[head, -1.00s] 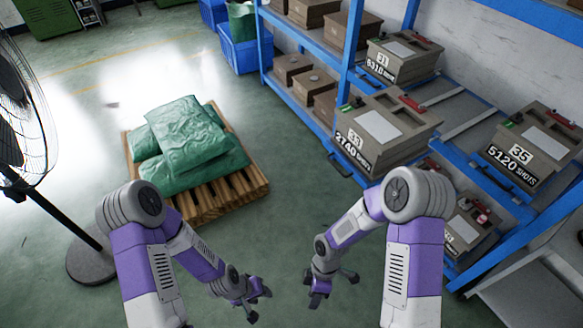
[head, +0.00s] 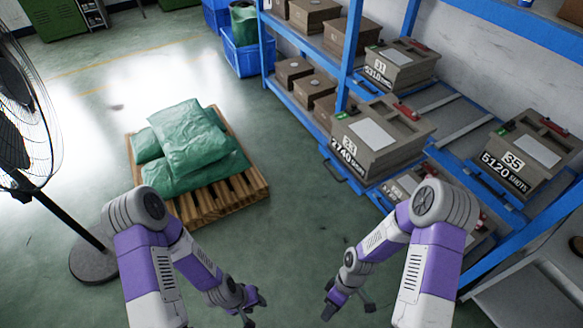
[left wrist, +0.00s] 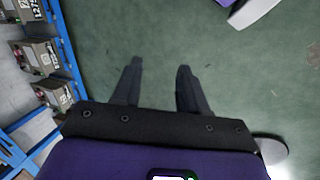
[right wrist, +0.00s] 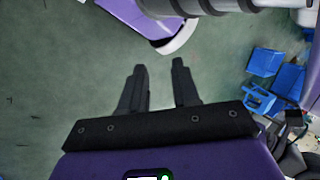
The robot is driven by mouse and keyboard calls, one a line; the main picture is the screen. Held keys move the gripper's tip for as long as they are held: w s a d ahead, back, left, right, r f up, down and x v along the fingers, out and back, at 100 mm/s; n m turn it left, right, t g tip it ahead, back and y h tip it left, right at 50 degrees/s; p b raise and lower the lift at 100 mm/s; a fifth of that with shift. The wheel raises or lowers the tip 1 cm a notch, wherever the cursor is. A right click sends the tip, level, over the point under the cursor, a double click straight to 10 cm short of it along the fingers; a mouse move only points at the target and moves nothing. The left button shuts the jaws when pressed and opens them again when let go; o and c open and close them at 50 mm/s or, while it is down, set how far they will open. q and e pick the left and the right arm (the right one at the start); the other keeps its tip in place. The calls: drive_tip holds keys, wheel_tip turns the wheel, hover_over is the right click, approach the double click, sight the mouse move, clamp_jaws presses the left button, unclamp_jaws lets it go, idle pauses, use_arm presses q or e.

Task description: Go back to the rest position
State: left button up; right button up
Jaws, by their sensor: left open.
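My left gripper (head: 255,309) hangs low in the lower middle of the head view, over the bare floor. In the left wrist view its two dark fingers (left wrist: 159,68) stand apart with only green floor between them. My right gripper (head: 348,310) hangs to the right of it, near the bottom edge of the head view. In the right wrist view its fingers (right wrist: 158,68) are also apart and empty. The two grippers are apart from each other, and neither touches anything.
A blue rack (head: 353,55) with several grey-brown mould boxes (head: 378,135) stands on the right. A wooden pallet (head: 217,200) with green sacks (head: 190,138) lies at left centre. A black fan (head: 22,110) stands at the far left. Blue bins (head: 240,55) stand at the back. Open floor lies between pallet and rack.

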use_arm(q)
drive_tip(key=d+b, duration=0.1)
drive_tip(key=d+m+b, duration=0.1)
drive_tip(key=shift+d+f+b, duration=0.3)
drive_tip(key=shift+b, duration=0.1)
use_arm(e)
drive_tip(key=f+m+t, duration=0.1)
drive_tip(key=m, duration=0.3)
drive_tip(key=w+a+f+m+t, duration=0.1)
drive_tip(key=m+t, duration=0.1)
drive_tip(key=m, duration=0.2)
drive_tip(key=w+f+m+t, duration=0.1)
drive_tip(key=m+t, duration=0.1)
drive_tip(key=m, duration=0.2)
drive_tip(key=shift+w+a+f+m, duration=0.1)
drive_tip(key=shift+a+f+m, duration=0.1)
drive_tip(key=shift+f+m, duration=0.15)
drive_tip(key=shift+d, duration=0.1)
